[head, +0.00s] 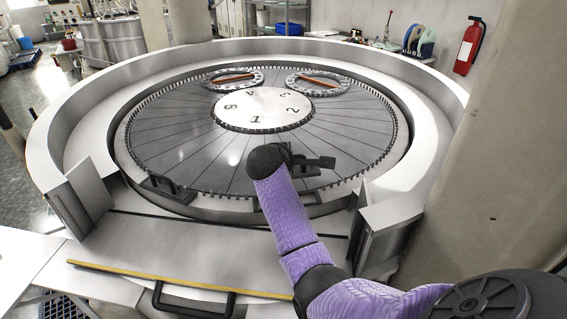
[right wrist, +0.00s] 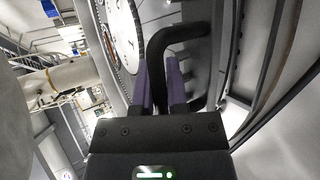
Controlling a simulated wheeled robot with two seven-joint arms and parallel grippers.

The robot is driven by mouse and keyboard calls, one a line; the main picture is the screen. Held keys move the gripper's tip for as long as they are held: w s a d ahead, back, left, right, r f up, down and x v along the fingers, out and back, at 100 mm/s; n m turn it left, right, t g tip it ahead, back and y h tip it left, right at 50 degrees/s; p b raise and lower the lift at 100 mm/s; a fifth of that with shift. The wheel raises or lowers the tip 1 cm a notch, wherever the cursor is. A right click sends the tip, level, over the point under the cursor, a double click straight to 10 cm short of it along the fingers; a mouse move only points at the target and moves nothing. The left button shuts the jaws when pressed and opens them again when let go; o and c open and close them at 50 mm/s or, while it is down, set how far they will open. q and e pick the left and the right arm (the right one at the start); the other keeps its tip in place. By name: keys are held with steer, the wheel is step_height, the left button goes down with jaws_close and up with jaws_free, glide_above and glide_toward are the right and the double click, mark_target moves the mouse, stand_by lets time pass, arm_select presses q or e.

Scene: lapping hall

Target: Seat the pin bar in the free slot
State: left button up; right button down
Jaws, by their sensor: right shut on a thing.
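My right gripper (right wrist: 161,75) is shut on a black looped handle (right wrist: 180,32) in the right wrist view, its two purple fingers on either side of one leg. I take this for the pin bar's handle. In the head view my purple arm reaches over the front part of the grey round plate (head: 190,140), and a black piece, apparently the pin bar (head: 318,162), shows beside the gripper's end, the fingertips hidden. A black bracket-like fitting (head: 166,188) stands at the plate's left front edge. I cannot make out which slot is free. My left gripper is not in view.
A pale raised wall (head: 80,115) curves around the plate, open at the front. Two toothed rings (head: 228,86) (head: 332,88) with brown bars lie by the white numbered disc (head: 262,108). A yellow-edged front ledge (head: 130,273) has a black handle. A thick column (head: 490,140) stands right.

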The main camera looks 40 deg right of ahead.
steer(key=shift+w+a, duration=0.1)
steer(key=shift+r+p, duration=0.2)
steer(key=shift+p, duration=0.2)
steer(key=shift+f, duration=0.4)
steer(key=shift+f+b, duration=1.6)
steer(key=shift+f, duration=1.05)
arm_select(q)
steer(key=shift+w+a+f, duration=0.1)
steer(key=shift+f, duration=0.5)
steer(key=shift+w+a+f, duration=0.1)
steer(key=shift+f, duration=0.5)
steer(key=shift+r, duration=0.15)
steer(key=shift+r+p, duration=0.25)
steer(key=shift+p, duration=0.15)
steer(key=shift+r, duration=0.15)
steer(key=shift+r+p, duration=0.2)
steer(key=shift+p, duration=0.15)
